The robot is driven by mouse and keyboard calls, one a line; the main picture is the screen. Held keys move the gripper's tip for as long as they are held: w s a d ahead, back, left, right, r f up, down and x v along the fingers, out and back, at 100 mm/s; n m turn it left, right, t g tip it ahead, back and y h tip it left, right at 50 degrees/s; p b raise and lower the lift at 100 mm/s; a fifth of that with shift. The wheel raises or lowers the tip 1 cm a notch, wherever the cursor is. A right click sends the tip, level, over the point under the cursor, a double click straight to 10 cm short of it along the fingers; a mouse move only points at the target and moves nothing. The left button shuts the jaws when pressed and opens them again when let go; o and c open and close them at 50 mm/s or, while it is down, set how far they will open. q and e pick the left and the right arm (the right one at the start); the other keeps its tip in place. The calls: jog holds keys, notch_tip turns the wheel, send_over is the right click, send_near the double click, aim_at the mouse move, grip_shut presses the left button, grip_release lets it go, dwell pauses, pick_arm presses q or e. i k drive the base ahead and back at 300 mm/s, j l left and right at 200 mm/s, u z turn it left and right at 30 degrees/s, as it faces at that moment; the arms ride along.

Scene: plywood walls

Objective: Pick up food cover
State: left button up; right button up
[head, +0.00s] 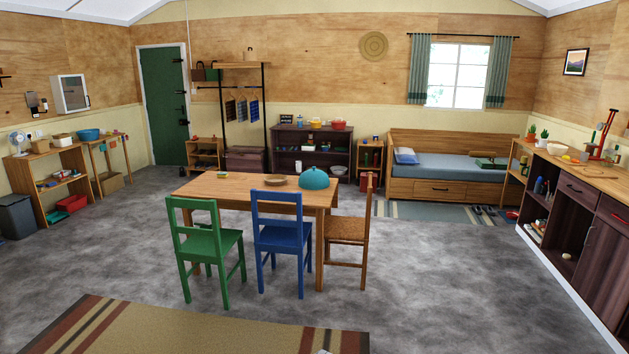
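A teal dome that looks like the food cover (314,179) sits on the right part of the wooden table (231,188), with a small knob on top. Whether anything is under it is hidden. A shallow brown bowl (275,181) is to its left on the same table. Neither of my grippers shows in the head view.
A green chair (207,243) and a blue chair (282,234) stand at the table's near side, a brown chair (349,227) at its right end. A striped rug (200,330) lies in front. Grey floor is clear to the left and right. A counter (580,195) runs along the right wall.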

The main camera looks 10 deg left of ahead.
aim_at(313, 179)
jog(key=i, duration=1.8)
jog(key=i+z, duration=0.15)
jog(key=i, duration=1.7)
jog(key=i+j, duration=0.2)
jog(key=i, duration=0.25)
jog(key=i+j, duration=0.15)
jog(key=i, duration=0.3)
jog(key=i+j, duration=0.2)
jog(key=i, duration=0.3)
jog(key=i+j, duration=0.2)
jog(key=i, duration=0.25)
jog(key=l+z, duration=0.05)
